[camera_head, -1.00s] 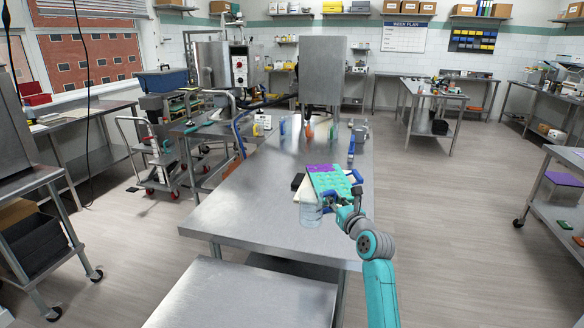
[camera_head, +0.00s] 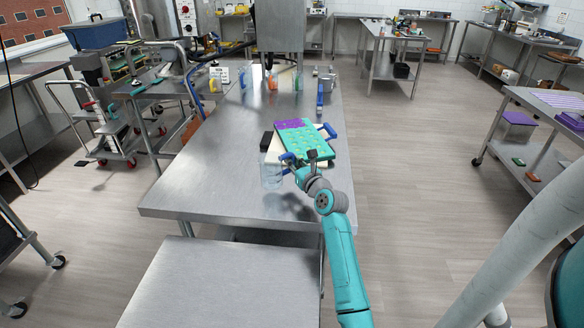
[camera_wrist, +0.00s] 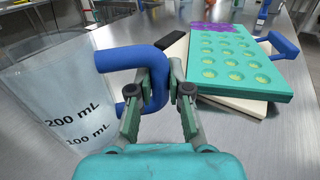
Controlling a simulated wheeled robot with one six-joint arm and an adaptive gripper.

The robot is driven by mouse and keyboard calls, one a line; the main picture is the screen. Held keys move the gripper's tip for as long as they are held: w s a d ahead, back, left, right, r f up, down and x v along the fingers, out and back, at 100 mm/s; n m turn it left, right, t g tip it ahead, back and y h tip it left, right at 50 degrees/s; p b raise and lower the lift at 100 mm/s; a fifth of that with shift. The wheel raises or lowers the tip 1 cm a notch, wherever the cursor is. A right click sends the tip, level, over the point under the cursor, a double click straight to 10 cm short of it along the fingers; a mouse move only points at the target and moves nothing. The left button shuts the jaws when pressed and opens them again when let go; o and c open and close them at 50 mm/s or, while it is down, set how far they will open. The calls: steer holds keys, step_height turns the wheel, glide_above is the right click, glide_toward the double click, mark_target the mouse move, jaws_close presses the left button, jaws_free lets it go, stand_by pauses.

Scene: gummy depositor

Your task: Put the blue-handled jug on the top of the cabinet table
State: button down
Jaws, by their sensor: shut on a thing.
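The clear jug (camera_head: 271,174) with a blue handle is at the near right part of the long steel table (camera_head: 190,190). In the wrist view the jug (camera_wrist: 60,105) stands at the left with its "200 mL" marks showing, and its blue handle (camera_wrist: 125,58) reaches between my fingers. My gripper (camera_head: 293,165) is shut on the handle; the wrist view shows my gripper (camera_wrist: 157,95) closely. I cannot tell whether the jug's base touches the table. I cannot tell for sure which surface is the cabinet table.
A teal mould (camera_head: 306,140) with purple at one end lies on a pale board beside the jug, with a black block (camera_head: 266,141) left of it. Coloured-handled jugs (camera_head: 270,80) stand farther back. A lower steel surface (camera_head: 220,285) in front is bare.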

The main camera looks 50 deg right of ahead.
steer(key=shift+f, duration=1.45)
steer(key=shift+f, duration=0.1)
steer(key=c, duration=1.1)
jaws_free()
steer(key=v, duration=1.2)
steer(key=shift+a, duration=0.1)
